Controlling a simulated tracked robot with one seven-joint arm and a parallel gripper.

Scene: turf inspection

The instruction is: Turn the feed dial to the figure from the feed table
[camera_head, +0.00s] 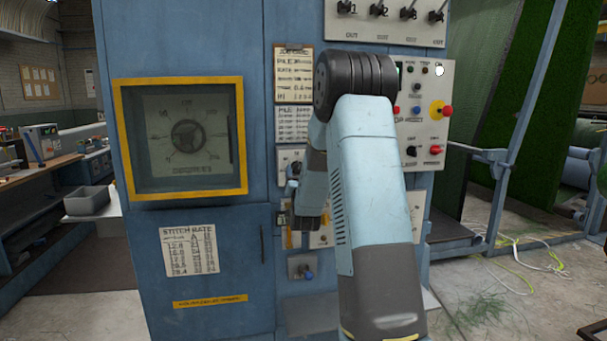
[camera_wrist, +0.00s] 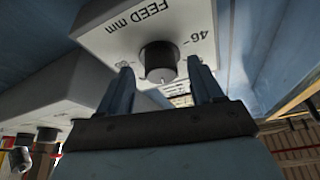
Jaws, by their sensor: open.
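The feed dial's black knob (camera_wrist: 158,60) shows in the wrist view on a pale plate (camera_wrist: 120,30) lettered "FEED mm". The plate appears upside down, with the figure 46 readable; other figures are hidden or too small. A small white mark shows at the knob's lower edge. My gripper (camera_wrist: 160,78) is open, its two blue fingers on either side of the knob, with visible gaps. In the head view, my arm covers much of the pale dial plate (camera_head: 288,158). A card headed "PILE" (camera_head: 293,123) hangs above it; I cannot tell whether it is the feed table.
A job card (camera_head: 294,75) hangs higher. A stitch rate table (camera_head: 189,250) is on the lower left door, below a yellow-framed window (camera_head: 182,190). A switch panel (camera_head: 425,125) with a red button is on the right. Cables lie on the right floor.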

